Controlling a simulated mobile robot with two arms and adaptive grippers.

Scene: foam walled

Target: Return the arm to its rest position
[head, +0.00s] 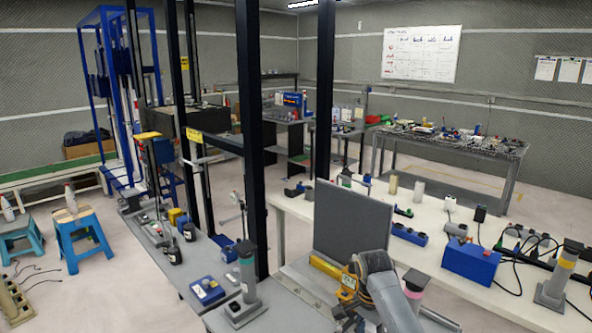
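An arm with a rounded grey joint (372,264) comes in at the bottom, right of centre, and looks like my right one. Dark parts that may be my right gripper (350,314) hang below a yellow piece at the bottom edge. I cannot make out its fingertips, or whether it holds anything. My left arm and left gripper do not show.
A grey upright panel (352,217) stands right behind the arm. A white table (408,252) with a blue box (470,261) and cables lies to the right. Black posts (250,130) rise left of the panel. Blue stools (78,230) stand on open floor at left.

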